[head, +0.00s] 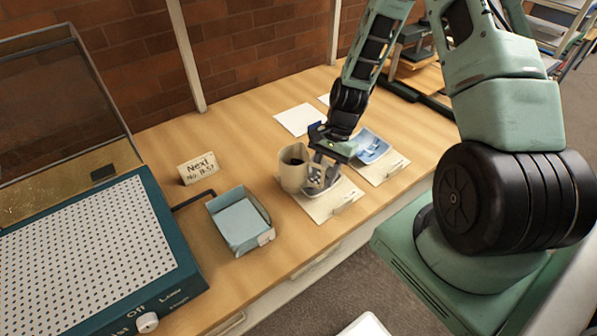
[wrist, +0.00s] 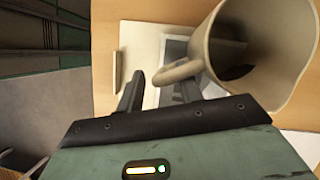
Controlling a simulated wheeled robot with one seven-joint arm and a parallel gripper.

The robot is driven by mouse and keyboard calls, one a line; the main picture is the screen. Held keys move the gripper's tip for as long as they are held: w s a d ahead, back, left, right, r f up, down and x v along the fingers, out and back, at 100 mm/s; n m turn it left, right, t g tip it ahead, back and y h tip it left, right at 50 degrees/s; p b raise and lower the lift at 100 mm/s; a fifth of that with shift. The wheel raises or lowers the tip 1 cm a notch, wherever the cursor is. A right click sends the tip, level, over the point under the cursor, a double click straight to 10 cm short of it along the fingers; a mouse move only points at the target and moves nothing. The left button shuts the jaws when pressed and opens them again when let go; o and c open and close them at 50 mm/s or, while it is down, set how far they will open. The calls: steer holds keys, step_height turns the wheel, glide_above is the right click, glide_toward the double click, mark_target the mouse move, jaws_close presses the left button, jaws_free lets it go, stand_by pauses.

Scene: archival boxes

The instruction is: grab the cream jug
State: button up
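The cream jug (head: 291,178) stands on the wooden table in the head view, on or right beside a pale folder with a picture on it. Its opening is dark inside. In the wrist view the jug (wrist: 282,62) fills the upper right, with its handle (wrist: 178,73) pointing left. My gripper (head: 325,172) is down at the jug's right side in the head view. In the wrist view my gripper (wrist: 172,88) has its two fingers apart, with the handle showing between and just beyond the tips. I cannot tell whether a finger touches it.
A blue-grey box (head: 239,222) and a small sign (head: 198,168) stand left of the jug. A perforated teal machine (head: 90,250) fills the far left. White paper (head: 298,119) lies behind.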

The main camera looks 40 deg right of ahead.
steer(key=shift+f, duration=0.15)
jaws_close()
steer(key=shift+r, duration=0.2)
